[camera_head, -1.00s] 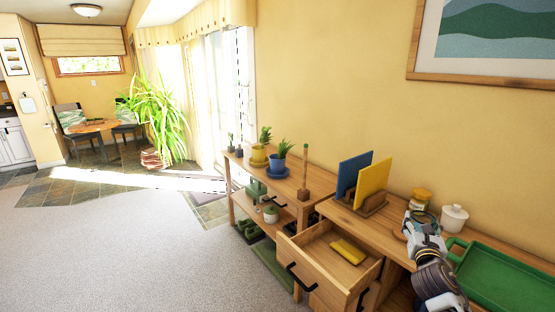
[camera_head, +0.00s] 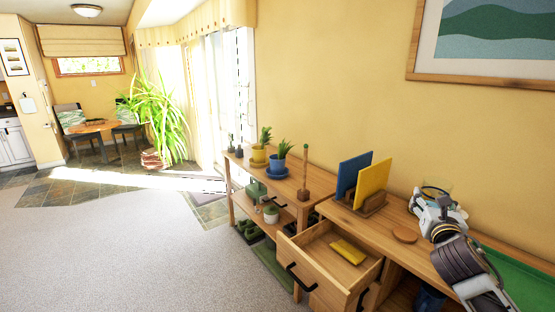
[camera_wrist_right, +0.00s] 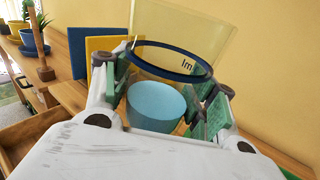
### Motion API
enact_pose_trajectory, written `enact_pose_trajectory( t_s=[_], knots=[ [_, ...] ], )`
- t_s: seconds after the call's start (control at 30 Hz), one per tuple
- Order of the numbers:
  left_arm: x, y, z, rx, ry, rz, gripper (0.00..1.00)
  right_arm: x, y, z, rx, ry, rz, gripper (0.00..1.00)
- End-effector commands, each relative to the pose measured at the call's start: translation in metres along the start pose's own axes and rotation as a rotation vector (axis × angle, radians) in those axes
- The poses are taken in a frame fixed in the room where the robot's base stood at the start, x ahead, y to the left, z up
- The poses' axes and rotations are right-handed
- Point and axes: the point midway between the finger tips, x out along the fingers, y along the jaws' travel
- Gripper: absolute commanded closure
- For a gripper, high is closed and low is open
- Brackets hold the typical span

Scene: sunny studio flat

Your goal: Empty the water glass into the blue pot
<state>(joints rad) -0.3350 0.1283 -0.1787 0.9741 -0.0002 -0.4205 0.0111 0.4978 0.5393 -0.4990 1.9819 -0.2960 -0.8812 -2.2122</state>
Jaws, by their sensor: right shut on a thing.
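The water glass (camera_head: 437,187) is a clear glass with a dark blue ring. My right gripper (camera_head: 433,203) is shut on it and holds it above the wooden counter. In the right wrist view, the glass (camera_wrist_right: 157,75) stands between the green-padded fingers with pale blue water (camera_wrist_right: 157,105) inside. The blue pot (camera_head: 282,153) holds a small green plant and stands on the upper shelf, left of the counter and well apart from the glass. It also shows in the right wrist view (camera_wrist_right: 33,43). My left gripper is not in view.
A round wooden coaster (camera_head: 404,233) lies on the counter near blue and yellow boards (camera_head: 372,184) in a holder. A yellow pot (camera_head: 259,154) stands beside the blue one. An open drawer (camera_head: 325,262) juts out below. A green tray (camera_head: 525,275) is at right.

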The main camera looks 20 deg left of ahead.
Motion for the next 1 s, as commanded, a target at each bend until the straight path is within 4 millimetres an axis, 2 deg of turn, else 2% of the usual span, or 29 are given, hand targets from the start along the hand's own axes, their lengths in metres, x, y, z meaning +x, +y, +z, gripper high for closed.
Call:
enact_pose_trajectory(
  t_s=[0.17, 0.43, 0.77, 1.0],
  knots=[
    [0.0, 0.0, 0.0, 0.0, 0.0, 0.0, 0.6, -0.014, 0.0, 0.004, 0.001, 0.0, 0.007, 0.76],
    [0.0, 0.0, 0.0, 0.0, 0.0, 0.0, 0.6, -0.032, -0.001, -0.005, 0.003, 0.003, 0.012, 0.76],
    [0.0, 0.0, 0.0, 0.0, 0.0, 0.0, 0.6, -0.055, -0.004, -0.03, 0.002, 0.002, 0.012, 0.76],
    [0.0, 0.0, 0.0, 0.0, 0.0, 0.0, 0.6, -0.072, -0.006, -0.056, 0.0, 0.003, 0.012, 0.76]
  ],
)
